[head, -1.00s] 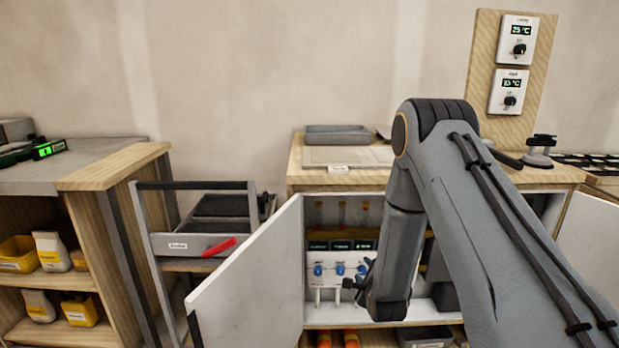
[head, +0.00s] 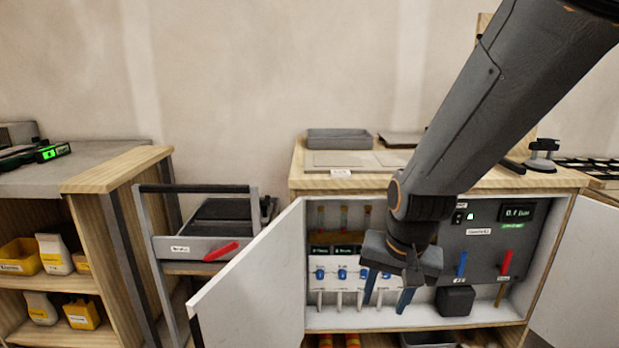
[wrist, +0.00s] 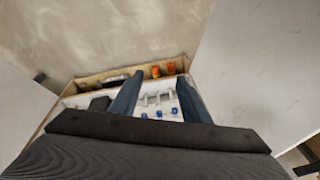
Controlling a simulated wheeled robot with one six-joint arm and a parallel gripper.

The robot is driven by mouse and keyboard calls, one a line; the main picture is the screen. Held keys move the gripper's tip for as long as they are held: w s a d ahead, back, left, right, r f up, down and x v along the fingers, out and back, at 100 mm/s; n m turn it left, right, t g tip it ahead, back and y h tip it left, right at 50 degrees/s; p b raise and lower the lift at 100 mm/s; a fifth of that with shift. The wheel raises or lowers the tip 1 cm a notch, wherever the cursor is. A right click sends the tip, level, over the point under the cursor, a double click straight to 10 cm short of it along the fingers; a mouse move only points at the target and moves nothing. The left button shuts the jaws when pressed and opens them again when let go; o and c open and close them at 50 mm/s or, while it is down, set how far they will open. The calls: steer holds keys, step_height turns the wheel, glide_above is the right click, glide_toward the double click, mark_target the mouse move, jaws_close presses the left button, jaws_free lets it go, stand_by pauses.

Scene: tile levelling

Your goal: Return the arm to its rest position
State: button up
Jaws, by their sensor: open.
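My gripper (head: 390,292) hangs in front of the open cabinet (head: 415,325) in the head view, its fingers pointing down and spread, with nothing between them. My arm comes in from the upper right and covers part of the worktop and cabinet. In the wrist view my gripper (wrist: 157,105) shows two blue-grey fingers apart, with the white panel and its blue knobs (wrist: 160,113) seen between and beyond them.
The left cabinet door (head: 250,275) and right door (head: 575,275) stand open on either side. Inside are blue-knobbed valves (head: 342,274) and a grey panel with a red lever (head: 506,263). A grey cart (head: 195,245) stands left of the cabinet.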

steer(key=s+r+n+g, duration=0.3)
steer(key=s+r+n, duration=0.15)
steer(key=s, duration=0.85)
steer(key=d+r+p, duration=0.4)
steer(key=r+p, duration=0.1)
steer(key=p, duration=0.7)
steer(key=shift+d+r+m+h, duration=0.2)
steer(key=shift+d+m+h, duration=0.1)
steer(key=shift+m, duration=0.05)
